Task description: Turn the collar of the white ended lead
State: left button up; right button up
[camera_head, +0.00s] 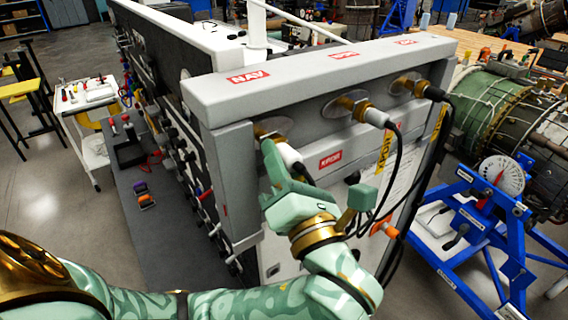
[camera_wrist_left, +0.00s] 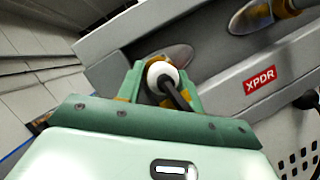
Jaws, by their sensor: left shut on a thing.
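A lead with a white end (camera_head: 290,156) sits at the leftmost socket of the grey panel box (camera_head: 222,150). My left gripper (camera_head: 275,152) is shut around this end, at the socket face. In the left wrist view the white end (camera_wrist_left: 162,74) is between the two green fingers, with its dark cable (camera_wrist_left: 177,96) coming toward the camera. The collar is mostly hidden by the fingers; only bits of gold show. My right gripper is not in view.
A black-ended lead (camera_head: 433,93) is in the right socket. Dark cables hang down the panel front close to my left wrist. A red XPDR label (camera_wrist_left: 259,79) is right of the gripper. A blue stand (camera_head: 470,240) with a dial gauge (camera_head: 500,176) stands at the right.

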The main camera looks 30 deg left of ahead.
pick_arm(q)
jog(key=n+g+y+b, duration=0.1)
jog(key=n+b, duration=0.2)
jog(key=n, duration=0.1)
jog(key=n+g+y+b, duration=0.1)
jog(key=n+g+b, duration=0.1)
jog(key=n+b, duration=0.1)
jog(key=n+g+y+b, duration=0.1)
jog(key=n+y+b, duration=0.1)
jog(key=n+b, duration=0.2)
jog(key=shift+w+d+f+n+g, duration=0.1)
jog(key=shift+w+f+n+g, duration=0.2)
jog(key=shift+f+n+g, duration=0.1)
jog(key=n+g+b, duration=0.1)
jog(key=n+b, duration=0.1)
jog(key=n, duration=0.1)
jog(key=shift+r+y+b, duration=0.2)
jog(key=shift+y+b, duration=0.1)
jog(key=shift+w+r+n+g+b, duration=0.1)
jog(key=shift+n+g+b, duration=0.2)
jog(key=shift+n+g, duration=0.35)
jog(key=o, duration=1)
